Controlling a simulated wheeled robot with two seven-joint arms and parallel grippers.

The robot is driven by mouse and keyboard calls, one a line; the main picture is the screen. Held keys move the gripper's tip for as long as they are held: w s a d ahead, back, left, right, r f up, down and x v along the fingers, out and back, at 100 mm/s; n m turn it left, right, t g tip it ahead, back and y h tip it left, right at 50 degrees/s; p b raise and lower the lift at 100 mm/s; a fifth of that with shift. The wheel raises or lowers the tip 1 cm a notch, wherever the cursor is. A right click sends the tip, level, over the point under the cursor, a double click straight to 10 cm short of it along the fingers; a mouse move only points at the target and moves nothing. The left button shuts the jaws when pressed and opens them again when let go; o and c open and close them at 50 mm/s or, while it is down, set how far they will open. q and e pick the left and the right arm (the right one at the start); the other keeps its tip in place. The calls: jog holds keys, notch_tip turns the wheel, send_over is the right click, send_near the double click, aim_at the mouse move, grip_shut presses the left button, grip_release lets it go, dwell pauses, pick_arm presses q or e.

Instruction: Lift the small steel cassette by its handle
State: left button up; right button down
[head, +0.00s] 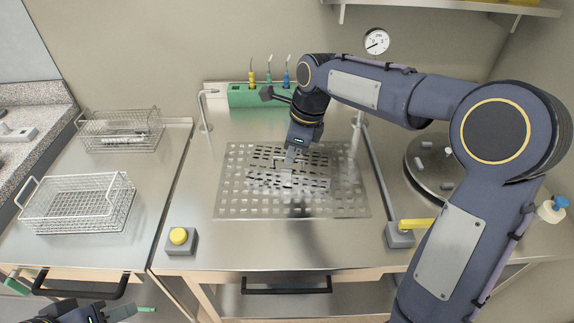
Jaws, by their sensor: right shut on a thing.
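The small steel cassette (262,181), a slotted metal box, is over the perforated steel plate (235,205) in the middle of the bench. My right gripper (289,161) reaches down over the cassette's middle and is shut on its handle, which the fingers mostly hide. I cannot tell whether the cassette touches the plate or is just above it. Part of my left arm's end (85,312) shows at the bottom left edge, away from the cassette; its fingers are not clear.
Two wire baskets (78,205) (120,130) stand on the left bench. A green rack (243,96) with coloured tools is behind the plate. A yellow button (179,236) is front left, a yellow lever (416,224) front right. A round lid (432,178) lies at right, partly behind my arm.

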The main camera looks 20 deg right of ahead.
jog(key=shift+r, duration=0.2)
notch_tip(320, 180, up, 11)
jog(key=p, duration=1)
dwell(1.5)
jog(key=shift+f, duration=0.15)
dwell(1.7)
